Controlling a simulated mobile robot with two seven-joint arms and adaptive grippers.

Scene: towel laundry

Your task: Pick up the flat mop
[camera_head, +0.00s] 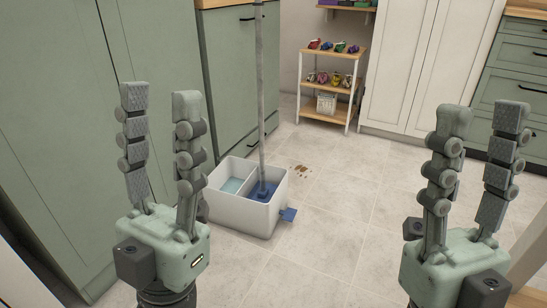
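The flat mop (261,95) stands upright in a white two-part bucket (243,217) on the floor. Its grey pole rises past the top of the picture, and its blue head sits in the right compartment. The left compartment holds pale blue water. My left gripper (160,92) is open and empty, pointing up, to the left of the pole and apart from it. My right gripper (482,112) is open and empty, pointing up, well to the right of the mop and bucket.
Green cabinets (60,120) stand at the left, close behind the bucket. A small shelf (330,88) with colourful items stands at the back. A brown stain (301,170) lies on the tiles right of the bucket. The floor (320,235) between my grippers is mostly clear.

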